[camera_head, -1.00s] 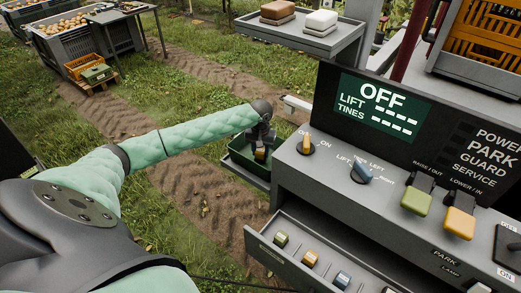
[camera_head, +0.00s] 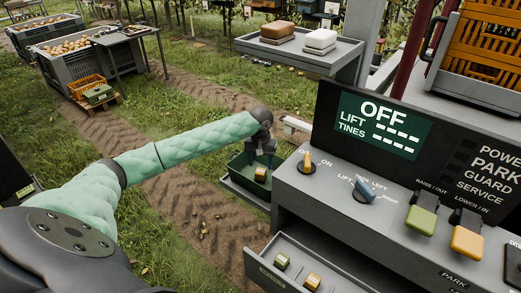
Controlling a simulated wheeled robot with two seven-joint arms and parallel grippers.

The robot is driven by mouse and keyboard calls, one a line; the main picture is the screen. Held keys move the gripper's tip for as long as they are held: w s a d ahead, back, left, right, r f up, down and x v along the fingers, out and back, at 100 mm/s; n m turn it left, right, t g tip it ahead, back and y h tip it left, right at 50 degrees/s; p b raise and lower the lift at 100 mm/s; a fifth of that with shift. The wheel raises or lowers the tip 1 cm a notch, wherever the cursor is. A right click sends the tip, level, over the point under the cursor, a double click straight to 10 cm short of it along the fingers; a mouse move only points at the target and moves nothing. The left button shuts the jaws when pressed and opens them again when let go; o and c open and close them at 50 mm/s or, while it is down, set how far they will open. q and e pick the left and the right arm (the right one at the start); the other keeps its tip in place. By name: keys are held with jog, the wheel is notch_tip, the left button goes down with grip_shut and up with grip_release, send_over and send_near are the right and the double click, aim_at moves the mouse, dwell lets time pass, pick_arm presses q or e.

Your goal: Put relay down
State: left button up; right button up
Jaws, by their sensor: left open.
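An orange relay (camera_head: 260,174) sits in the dark green tray (camera_head: 238,180) on the small shelf left of the control console. My left gripper (camera_head: 261,163) points down over the tray with its fingers spread, just above and around the relay's top. Whether a finger still touches the relay is too small to tell. My right gripper is out of view.
The console (camera_head: 330,190) carries a yellow knob (camera_head: 307,163), a blue selector (camera_head: 364,190) and green and orange levers. Its screen (camera_head: 382,124) reads OFF. The open drawer (camera_head: 262,262) juts out below. A grey shelf (camera_head: 300,55) holds brown and white blocks.

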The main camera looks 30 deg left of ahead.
aim_at(260, 171)
pick_arm(q)
notch_tip(260, 171, up, 8)
jog(key=b, duration=0.2)
jog(key=shift+r, duration=0.2)
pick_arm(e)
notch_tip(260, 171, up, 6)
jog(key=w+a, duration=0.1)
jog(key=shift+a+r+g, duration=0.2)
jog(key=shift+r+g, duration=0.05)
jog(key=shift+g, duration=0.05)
